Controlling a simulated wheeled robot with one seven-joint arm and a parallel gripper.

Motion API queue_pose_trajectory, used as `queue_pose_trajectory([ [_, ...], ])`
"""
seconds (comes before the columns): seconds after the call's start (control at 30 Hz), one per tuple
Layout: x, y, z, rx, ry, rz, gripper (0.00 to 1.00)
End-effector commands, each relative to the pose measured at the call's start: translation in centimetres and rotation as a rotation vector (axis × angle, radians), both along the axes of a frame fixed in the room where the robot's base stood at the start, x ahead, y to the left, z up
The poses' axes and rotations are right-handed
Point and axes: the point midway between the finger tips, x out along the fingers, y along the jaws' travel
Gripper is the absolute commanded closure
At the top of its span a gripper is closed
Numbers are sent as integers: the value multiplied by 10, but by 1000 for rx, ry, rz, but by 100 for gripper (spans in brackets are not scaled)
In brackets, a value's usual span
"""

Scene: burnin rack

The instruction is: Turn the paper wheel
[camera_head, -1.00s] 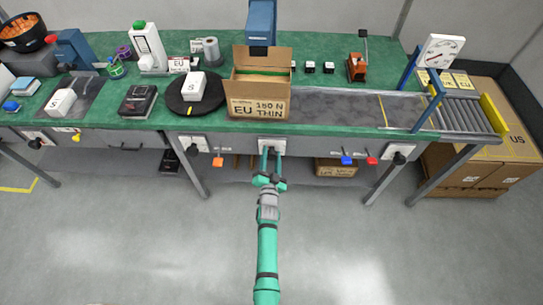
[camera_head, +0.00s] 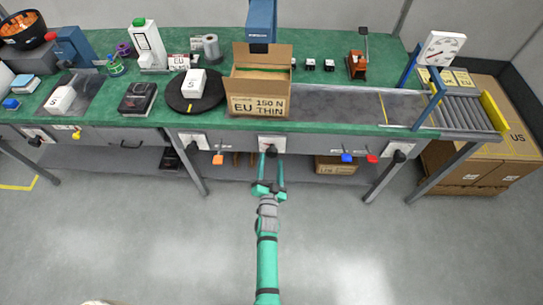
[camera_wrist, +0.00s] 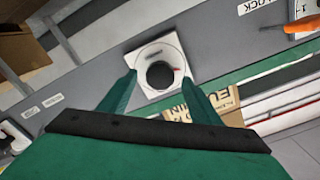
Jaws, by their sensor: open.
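A round black knob (camera_head: 271,152) sits on a white plate (camera_wrist: 143,57) on the grey front panel below the green worktop. In the wrist view the knob (camera_wrist: 160,75) shows between my two fingers. I cannot read any label naming it as the paper wheel. My gripper (camera_head: 273,164) is open and empty, facing the panel, with its green fingers one to each side of the knob and their tips apparently just short of it.
More panel controls stand beside it: an orange one (camera_head: 218,159), a blue one (camera_head: 346,157), a red one (camera_head: 372,158) and another black knob (camera_head: 399,156). An open carton (camera_head: 258,105) stands above on the worktop. The floor in front is clear.

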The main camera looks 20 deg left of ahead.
Motion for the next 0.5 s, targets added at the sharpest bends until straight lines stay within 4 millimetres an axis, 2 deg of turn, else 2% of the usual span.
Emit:
queue_pose_trajectory([
  [0.1,-22,-6,-1,0,1,0,42],
  [0.23,-40,-11,0,0,1,1,42],
  [0.5,-56,-16,0,0,-1,1,42],
])
